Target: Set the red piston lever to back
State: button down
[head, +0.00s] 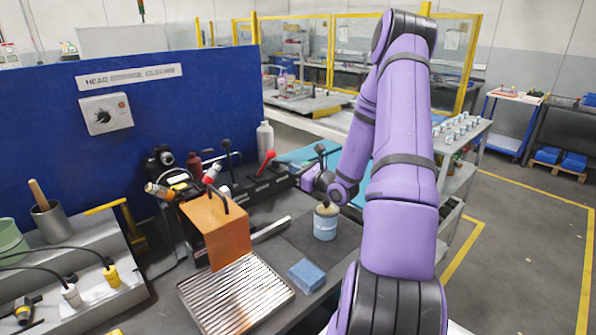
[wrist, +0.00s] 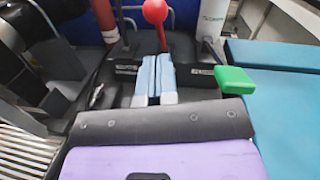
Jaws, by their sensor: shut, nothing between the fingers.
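In the wrist view the red piston lever (wrist: 155,12) rises just beyond my fingertips, at top centre. My gripper (wrist: 155,62) has its two light blue fingers together with nothing between them. In the head view my gripper (head: 298,174) is to the right of the lever and partly hidden by its own wrist. A small gap seems to separate fingers and knob; contact cannot be told.
A green block (wrist: 235,80) is right of my fingers. An orange box (head: 215,230), a metal grate (head: 235,295), a blue sponge (head: 306,275) and a can (head: 325,224) occupy the bench.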

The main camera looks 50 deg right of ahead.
jog(key=w, duration=0.6)
jog(key=shift+w+a, duration=0.25)
jog(key=shift+w, duration=0.05)
jog(key=shift+r, duration=0.2)
